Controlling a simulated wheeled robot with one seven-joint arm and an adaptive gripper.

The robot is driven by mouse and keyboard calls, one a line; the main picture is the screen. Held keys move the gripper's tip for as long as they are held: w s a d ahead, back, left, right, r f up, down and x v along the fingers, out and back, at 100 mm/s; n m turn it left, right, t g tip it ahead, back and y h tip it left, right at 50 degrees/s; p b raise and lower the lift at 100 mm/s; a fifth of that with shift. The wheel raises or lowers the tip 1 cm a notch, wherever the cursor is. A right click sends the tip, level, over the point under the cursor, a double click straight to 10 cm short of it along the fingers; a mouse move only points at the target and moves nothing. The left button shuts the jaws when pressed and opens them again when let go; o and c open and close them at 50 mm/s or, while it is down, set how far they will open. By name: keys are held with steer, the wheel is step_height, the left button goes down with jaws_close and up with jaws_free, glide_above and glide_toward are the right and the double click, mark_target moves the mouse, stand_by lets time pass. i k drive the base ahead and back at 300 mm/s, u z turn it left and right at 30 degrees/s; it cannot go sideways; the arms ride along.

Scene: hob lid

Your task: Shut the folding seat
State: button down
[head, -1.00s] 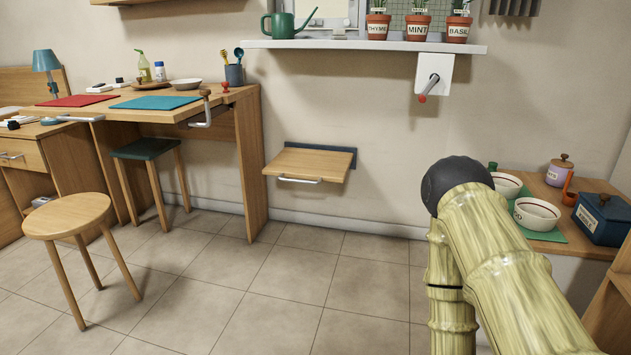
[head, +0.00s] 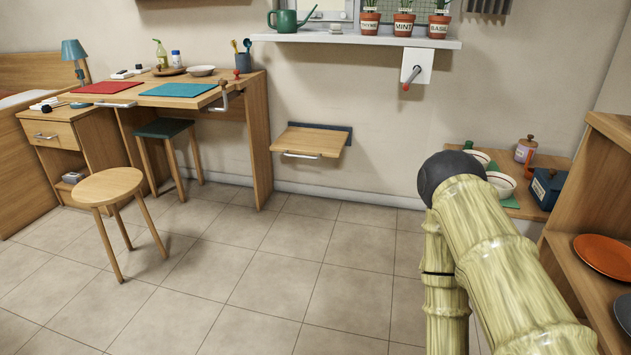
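The folding seat (head: 312,142) is a small wooden panel on the far wall, in the middle of the head view. It is folded down and lies roughly level, with a dark blue mount (head: 345,131) behind it at the wall. A pale metal handle (head: 301,155) runs along its front edge. Nothing lies on it. My arm, patterned like bamboo with a dark round joint, fills the lower right. It is well apart from the seat. My gripper is not in view.
A round wooden stool (head: 107,187) and a desk (head: 257,135) with mats stand at left. A dark-topped stool (head: 163,129) is under the desk. A wall shelf (head: 360,40) is above the seat. A wooden shelf unit (head: 608,158) stands at right. The tiled floor before the seat is clear.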

mark_target(317, 142)
steer(key=z, duration=0.05)
steer(key=k, duration=0.6)
steer(key=u, duration=1)
steer(key=i, duration=0.65)
steer(key=u, duration=0.65)
steer(key=i, duration=0.7)
steer(key=z, duration=0.85)
steer(key=i, duration=0.65)
steer(key=z, duration=0.7)
